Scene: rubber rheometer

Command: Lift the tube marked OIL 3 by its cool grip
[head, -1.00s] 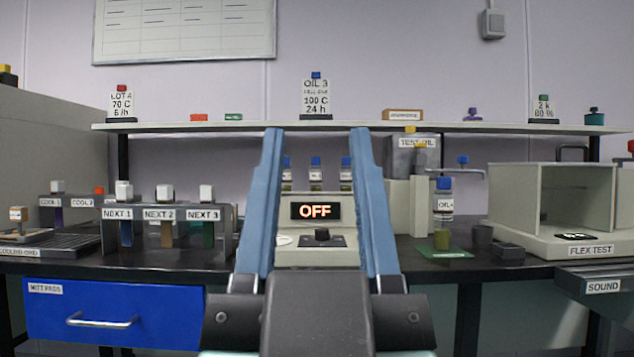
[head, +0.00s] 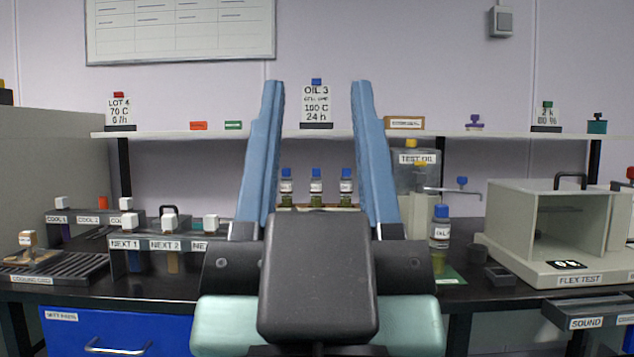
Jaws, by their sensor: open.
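My gripper (head: 316,95) is open and empty, its two blue fingers pointing up in the middle of the head view. Between the fingers, farther back, stand three blue-capped tubes: a left one (head: 286,186), a middle one (head: 316,186) and a right one (head: 346,186). They stand upright in a row with their lower parts hidden by my gripper. Their small labels are too small to read, so I cannot tell which is OIL 3. A card reading OIL 3, 100 C, 24 h (head: 316,103) stands on the shelf above them.
The shelf (head: 230,134) runs behind. Left are racks marked NEXT (head: 190,244) and COOL (head: 85,218), and a cooling grid (head: 60,268). Right are an OIL bottle (head: 440,232), a TEST OIL container (head: 417,160) and the open FLEX TEST box (head: 558,225).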

